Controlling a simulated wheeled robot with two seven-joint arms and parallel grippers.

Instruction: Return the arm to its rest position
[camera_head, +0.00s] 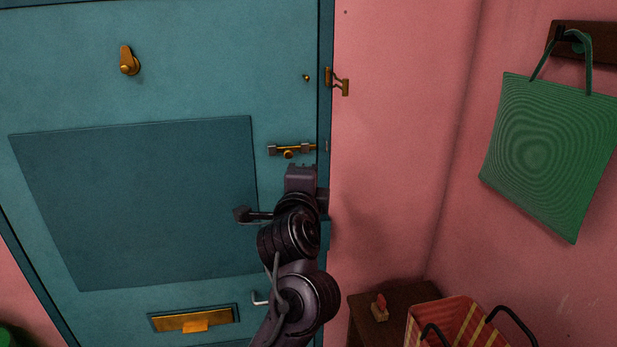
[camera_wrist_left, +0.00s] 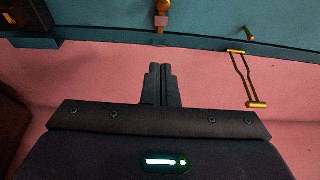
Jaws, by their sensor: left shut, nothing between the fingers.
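My left arm rises from the bottom of the head view in front of the teal door (camera_head: 190,80). Its gripper (camera_head: 302,168) is just below the brass slide bolt (camera_head: 290,149) near the door's right edge. In the left wrist view the two dark fingers of the left gripper (camera_wrist_left: 161,72) are pressed together with nothing between them. They point toward the door edge, over the pink wall. The bolt (camera_wrist_left: 163,6) shows beyond the fingertips, apart from them. My right gripper is in neither view.
A brass door guard (camera_head: 338,82) sits on the frame right of the door. A dark handle (camera_head: 250,215) is partly hidden by my arm. A green bag (camera_head: 545,150) hangs at right. A striped bag (camera_head: 455,320) stands beside a small brown cabinet (camera_head: 395,300).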

